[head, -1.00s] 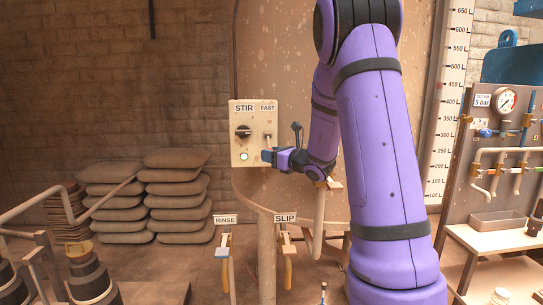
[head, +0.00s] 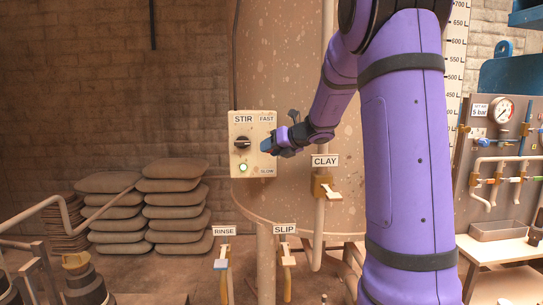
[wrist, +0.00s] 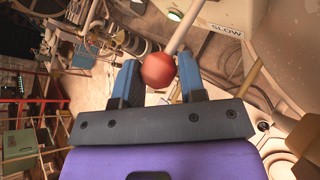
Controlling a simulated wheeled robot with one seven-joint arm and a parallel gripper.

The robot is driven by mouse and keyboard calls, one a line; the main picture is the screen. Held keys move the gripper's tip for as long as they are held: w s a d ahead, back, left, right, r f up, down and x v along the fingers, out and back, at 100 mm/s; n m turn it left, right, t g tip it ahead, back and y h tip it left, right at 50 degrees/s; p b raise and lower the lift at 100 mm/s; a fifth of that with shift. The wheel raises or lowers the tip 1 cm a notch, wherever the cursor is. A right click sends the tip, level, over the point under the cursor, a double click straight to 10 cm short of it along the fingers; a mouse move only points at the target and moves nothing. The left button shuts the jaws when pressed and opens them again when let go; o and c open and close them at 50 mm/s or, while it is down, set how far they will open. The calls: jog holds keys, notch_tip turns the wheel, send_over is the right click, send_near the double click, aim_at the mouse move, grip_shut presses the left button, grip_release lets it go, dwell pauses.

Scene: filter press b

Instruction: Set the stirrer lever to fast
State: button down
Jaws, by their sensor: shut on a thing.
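The pale stirrer panel (head: 241,160) is on the large tank, with STIR and FAST labels at its top and a SLOW label (head: 267,171) at its lower right. My gripper (head: 267,146) is at the panel's right side, between FAST and SLOW. In the wrist view its blue fingers stand either side of the stirrer lever's red ball knob (wrist: 158,71) and are shut on it. The pale lever shaft (wrist: 184,32) runs from the knob toward the panel. In the head view my gripper hides the lever, so its exact angle is unclear.
A dark rotary knob (head: 242,143) and a lit green lamp (head: 243,168) are on the panel's left side. The CLAY valve (head: 323,186) is below right of my gripper. RINSE (head: 222,258) and SLIP (head: 287,255) valves stand lower down.

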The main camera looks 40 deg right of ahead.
jog(key=shift+w+r+m+g+y, duration=0.3)
jog(key=shift+r+m+g, duration=0.1)
jog(key=shift+r+g, duration=0.3)
jog(key=shift+w+r+m+g+y, duration=0.2)
jog(key=shift+r+m+g+y, duration=0.15)
jog(key=shift+r+g, duration=0.35)
jog(key=shift+r, duration=0.15)
jog(key=c, duration=0.8)
grip_release()
jog(key=shift+o, duration=0.2)
jog(key=shift+d, duration=0.1)
jog(key=shift+s+d+r, duration=0.1)
jog(key=shift+s, duration=0.1)
jog(key=v, duration=0.6)
jog(key=shift+s+r, duration=0.25)
jog(key=shift+s, duration=0.05)
